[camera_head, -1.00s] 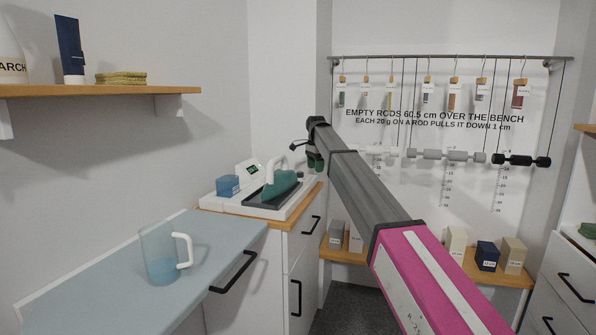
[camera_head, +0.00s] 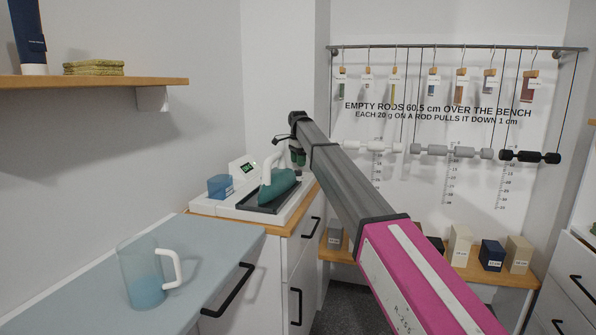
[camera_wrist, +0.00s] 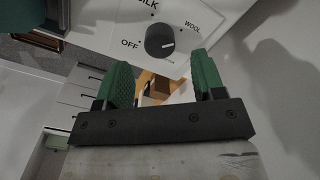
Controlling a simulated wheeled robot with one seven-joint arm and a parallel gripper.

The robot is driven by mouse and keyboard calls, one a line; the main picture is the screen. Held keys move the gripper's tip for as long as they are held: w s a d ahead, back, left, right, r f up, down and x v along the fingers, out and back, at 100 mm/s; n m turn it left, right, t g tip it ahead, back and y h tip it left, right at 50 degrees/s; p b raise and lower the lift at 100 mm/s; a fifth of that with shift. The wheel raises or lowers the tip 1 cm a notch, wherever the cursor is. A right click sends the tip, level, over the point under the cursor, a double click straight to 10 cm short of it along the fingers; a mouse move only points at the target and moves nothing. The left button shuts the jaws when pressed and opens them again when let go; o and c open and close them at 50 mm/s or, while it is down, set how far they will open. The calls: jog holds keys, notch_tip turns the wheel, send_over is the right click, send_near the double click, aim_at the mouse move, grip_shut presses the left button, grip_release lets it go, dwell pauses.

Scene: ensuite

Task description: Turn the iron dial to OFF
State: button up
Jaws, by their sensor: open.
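The dial (camera_wrist: 159,40) is a round black knob on a white panel in the wrist view. Its pale mark sits on the lower right side, away from the OFF label at its left. SILK is printed above it and WOOL to its right. My gripper (camera_wrist: 163,78) is open and empty, with its green fingers pointing toward the dial but not around it. In the head view my gripper (camera_head: 298,157) is beside the teal iron (camera_head: 279,186), partly hidden by my arm. The iron rests on the dark plate of a white station (camera_head: 225,209). The dial is not visible there.
A blue container (camera_head: 220,186) and a small green display (camera_head: 247,167) are on the station's left. A clear jug (camera_head: 140,275) stands on the pale blue board (camera_head: 200,262) in front. Hanging rods and small blocks are at the back right.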

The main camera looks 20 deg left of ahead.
aim_at(298, 173)
notch_tip(298, 173, down, 4)
jog(key=shift+f, duration=0.2)
jog(key=c, duration=0.9)
jog(key=shift+c, duration=0.2)
